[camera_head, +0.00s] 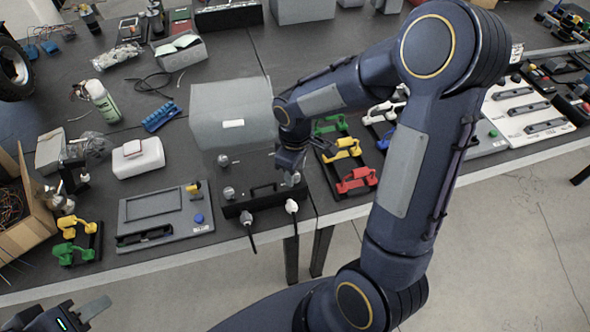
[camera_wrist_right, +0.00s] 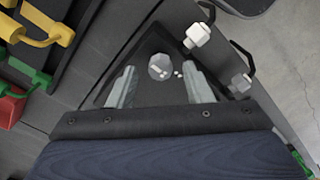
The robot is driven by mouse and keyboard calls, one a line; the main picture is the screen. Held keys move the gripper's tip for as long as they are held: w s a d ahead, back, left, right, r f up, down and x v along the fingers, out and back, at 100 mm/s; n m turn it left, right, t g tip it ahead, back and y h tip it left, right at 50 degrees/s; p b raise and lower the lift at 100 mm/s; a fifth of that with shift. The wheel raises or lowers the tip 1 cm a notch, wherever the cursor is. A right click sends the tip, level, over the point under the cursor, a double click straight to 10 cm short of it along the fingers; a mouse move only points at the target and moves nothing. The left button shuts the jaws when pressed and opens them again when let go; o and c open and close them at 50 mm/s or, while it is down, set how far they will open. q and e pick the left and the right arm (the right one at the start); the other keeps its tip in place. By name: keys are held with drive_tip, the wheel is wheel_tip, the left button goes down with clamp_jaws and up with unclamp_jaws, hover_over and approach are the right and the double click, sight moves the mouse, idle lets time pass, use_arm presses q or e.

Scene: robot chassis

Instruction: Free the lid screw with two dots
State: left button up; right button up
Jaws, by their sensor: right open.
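A black box (camera_head: 262,190) stands near the table's front edge, with grey round screws on its lid. Two screws show on its left side, a rear one (camera_head: 224,160) and a front one (camera_head: 228,192). My right gripper (camera_head: 292,166) is over the box's right end. In the right wrist view, the open right gripper (camera_wrist_right: 161,86) has one finger on each side of a grey lid screw (camera_wrist_right: 160,66). Two small white dots show just beside that screw. I cannot tell whether the fingers touch it. My left gripper (camera_head: 75,316) is at the bottom left, partly cut off, away from the box.
Two cable plugs stick out of the box's front; one plug (camera_wrist_right: 197,35) is close to the right gripper. A grey box (camera_head: 232,112) stands behind. A rack of coloured clips (camera_head: 345,160) lies to the right, a grey tray (camera_head: 165,215) to the left.

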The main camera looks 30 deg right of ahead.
sight(296, 176)
wheel_tip(296, 176, up, 7)
drive_tip(key=shift+f, duration=0.1)
idle(0.3)
drive_tip(key=shift+s+r, duration=0.2)
drive_tip(key=shift+r, duration=0.05)
drive_tip(key=s+a+r+m+t+y, duration=0.2)
drive_tip(key=s+r+m, duration=0.1)
drive_tip(key=s, duration=0.5)
drive_tip(key=s+a+r+m+t+y, duration=0.1)
drive_tip(key=s+a+r+m+t, duration=0.1)
drive_tip(key=s+m, duration=0.3)
drive_tip(key=s+r+t, duration=0.1)
drive_tip(key=s, duration=0.2)
drive_tip(key=shift+r+m+t+y, duration=0.2)
drive_tip(key=shift+m+t+y, duration=0.1)
drive_tip(key=shift+y, duration=0.1)
